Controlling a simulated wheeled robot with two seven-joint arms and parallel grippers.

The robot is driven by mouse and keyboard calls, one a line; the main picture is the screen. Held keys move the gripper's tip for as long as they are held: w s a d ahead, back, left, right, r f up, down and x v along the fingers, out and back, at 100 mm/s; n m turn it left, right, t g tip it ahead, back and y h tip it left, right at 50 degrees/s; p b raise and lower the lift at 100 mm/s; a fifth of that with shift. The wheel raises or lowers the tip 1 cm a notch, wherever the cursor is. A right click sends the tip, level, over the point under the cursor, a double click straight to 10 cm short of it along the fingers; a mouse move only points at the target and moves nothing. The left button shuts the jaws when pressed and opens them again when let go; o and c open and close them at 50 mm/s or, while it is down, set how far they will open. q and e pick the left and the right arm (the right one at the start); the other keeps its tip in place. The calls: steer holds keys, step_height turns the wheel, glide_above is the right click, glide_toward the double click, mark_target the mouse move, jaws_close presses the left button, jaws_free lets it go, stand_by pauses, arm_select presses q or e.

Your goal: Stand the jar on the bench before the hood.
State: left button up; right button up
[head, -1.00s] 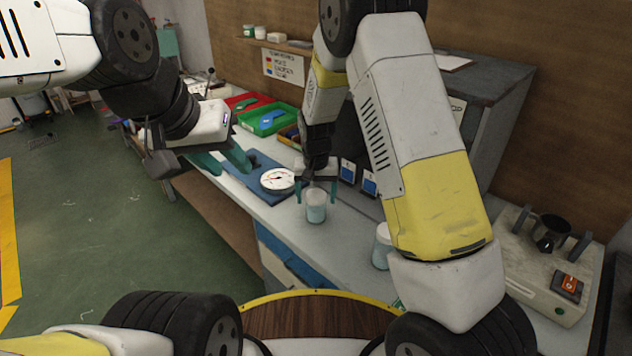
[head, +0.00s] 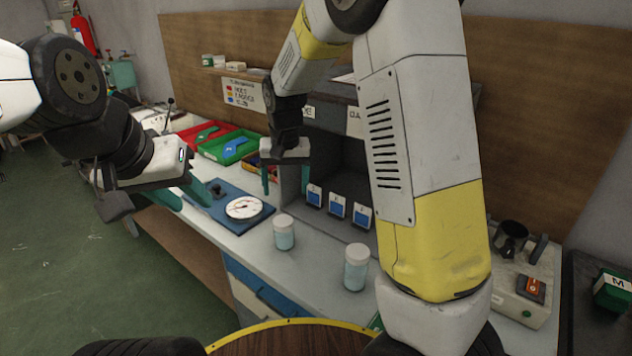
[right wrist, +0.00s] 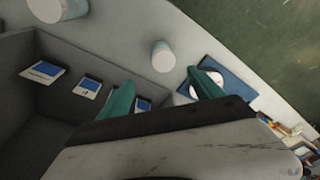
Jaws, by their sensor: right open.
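A jar with a white lid and pale blue contents (head: 284,235) stands upright on the bench (head: 318,262), in front of the hood (head: 345,160). It shows in the right wrist view too (right wrist: 163,57). A second, similar jar (head: 356,270) stands to its right, and its lid end shows in the right wrist view (right wrist: 58,8). My right gripper (head: 285,180) is open and empty, raised above and behind the first jar, apart from it. My left gripper (head: 183,194) is open and empty beside the blue scale board, away from both jars.
A blue board with a round white dial (head: 244,208) lies left of the jars. Red (head: 207,132) and green (head: 228,147) trays sit behind it. Several blue-and-white cards (head: 337,207) stand in the hood. A hotplate device (head: 520,275) is at the right. Bench between jars is clear.

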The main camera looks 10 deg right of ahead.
steer(key=s+d+r+t+y, duration=0.2)
steer(key=s+d+r, duration=0.6)
steer(key=s+r, duration=0.3)
steer(key=s+d+r+t, duration=0.1)
steer(key=s+d, duration=0.1)
steer(key=s, duration=0.4)
steer(key=s+d+r+t, duration=0.1)
steer(key=s+d, duration=0.2)
steer(key=s, duration=0.3)
steer(key=shift+s+r+n, duration=0.3)
steer(key=shift+s+r, duration=0.05)
steer(key=shift+r, duration=0.05)
